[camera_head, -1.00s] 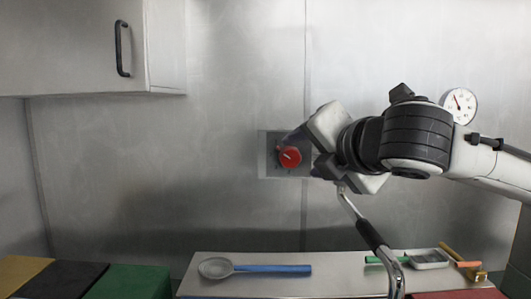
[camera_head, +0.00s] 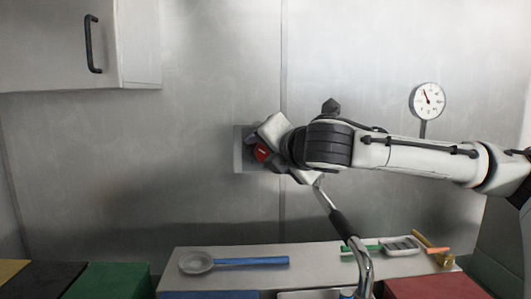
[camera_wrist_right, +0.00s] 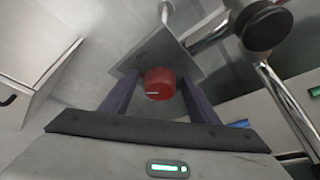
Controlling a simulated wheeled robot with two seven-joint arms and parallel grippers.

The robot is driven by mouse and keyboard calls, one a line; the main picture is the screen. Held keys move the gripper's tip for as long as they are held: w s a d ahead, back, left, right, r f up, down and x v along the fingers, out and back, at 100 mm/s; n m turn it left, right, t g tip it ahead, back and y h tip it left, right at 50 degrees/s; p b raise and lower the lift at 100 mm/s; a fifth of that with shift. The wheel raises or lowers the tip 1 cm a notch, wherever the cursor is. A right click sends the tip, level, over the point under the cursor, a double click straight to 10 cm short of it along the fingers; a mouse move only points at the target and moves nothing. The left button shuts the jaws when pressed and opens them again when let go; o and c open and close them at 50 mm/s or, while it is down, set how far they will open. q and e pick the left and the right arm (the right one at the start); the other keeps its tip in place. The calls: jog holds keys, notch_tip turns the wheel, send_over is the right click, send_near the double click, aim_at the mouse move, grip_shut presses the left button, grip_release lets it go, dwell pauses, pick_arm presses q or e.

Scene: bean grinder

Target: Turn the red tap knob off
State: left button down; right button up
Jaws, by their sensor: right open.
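The red tap knob (camera_head: 261,153) sits on a square grey plate (camera_head: 240,151) fixed to the metal wall. My right gripper (camera_head: 266,147) is at the knob and partly hides it in the head view. In the right wrist view the knob (camera_wrist_right: 159,84) lies between the two open fingers of the gripper (camera_wrist_right: 158,88), with gaps visible on both sides. A short pale mark shows on the knob's face. I cannot tell whether a finger touches it. My left gripper is not in view.
A curved metal pipe with a black grip (camera_head: 343,224) rises below my right forearm. A dial gauge (camera_head: 428,100) is on the wall at right. A blue-handled spoon (camera_head: 250,261) lies on the shelf below. A cabinet (camera_head: 140,45) hangs at upper left.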

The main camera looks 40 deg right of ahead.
jog(key=c, duration=0.9)
jog(key=shift+c, duration=0.7)
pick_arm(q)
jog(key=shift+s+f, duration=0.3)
